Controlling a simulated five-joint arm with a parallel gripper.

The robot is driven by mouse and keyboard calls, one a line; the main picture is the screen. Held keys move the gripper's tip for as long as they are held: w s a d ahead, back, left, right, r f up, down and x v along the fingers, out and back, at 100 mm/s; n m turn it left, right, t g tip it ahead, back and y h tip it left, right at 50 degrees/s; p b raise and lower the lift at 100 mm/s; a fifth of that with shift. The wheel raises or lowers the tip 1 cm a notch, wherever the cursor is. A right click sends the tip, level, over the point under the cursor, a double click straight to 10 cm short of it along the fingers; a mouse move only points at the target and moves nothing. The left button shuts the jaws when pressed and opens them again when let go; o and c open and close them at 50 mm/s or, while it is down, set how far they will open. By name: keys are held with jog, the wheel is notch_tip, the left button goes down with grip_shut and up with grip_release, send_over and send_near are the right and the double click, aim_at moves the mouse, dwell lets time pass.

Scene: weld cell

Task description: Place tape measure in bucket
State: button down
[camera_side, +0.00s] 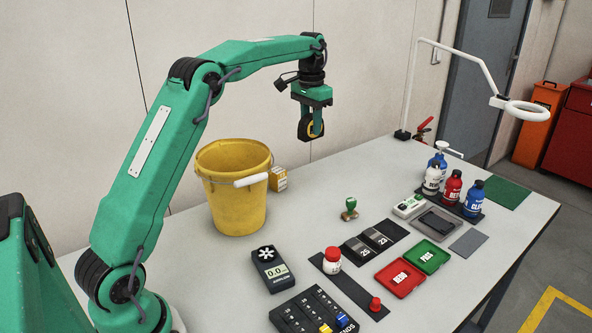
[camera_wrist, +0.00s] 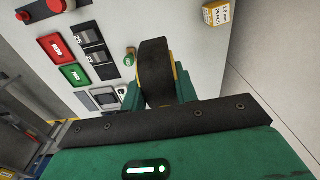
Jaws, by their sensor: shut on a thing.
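My gripper (camera_side: 311,127) is shut on the tape measure (camera_side: 307,127), a black and yellow round-sided thing held well above the table. In the wrist view the tape measure (camera_wrist: 155,72) shows its dark edge between the green fingers. The yellow bucket (camera_side: 236,203) stands upright on the table, left of and below my gripper in the side view, with a white grip on its handle. The inside bottom of the bucket is hidden. The bucket does not show in the wrist view.
A small yellow and white box (camera_side: 279,179) stands behind the bucket. A green-handled stamp (camera_side: 350,209), a meter (camera_side: 271,268), red and green trays (camera_side: 400,277) and several bottles (camera_side: 452,189) stand to the right and front. A white lamp (camera_side: 455,60) rises at the back.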

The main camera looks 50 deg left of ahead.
jog(key=shift+s+a+r+m, duration=0.15)
jog(key=shift+s+a+m, duration=0.25)
jog(key=shift+s+m, duration=0.2)
jog(key=s+a+m, duration=0.2)
jog(key=s+m, duration=0.7)
jog(key=s+a+m, duration=0.2)
jog(key=s+m, duration=0.7)
jog(key=s, duration=0.1)
jog(key=shift+n+g, duration=0.3)
jog(key=f, duration=1.9)
jog(key=shift+w+a+f, duration=0.1)
jog(key=shift+w+f, duration=0.2)
jog(key=shift+f, duration=1.95)
jog(key=shift+f, duration=0.1)
jog(key=c, duration=1.1)
grip_release()
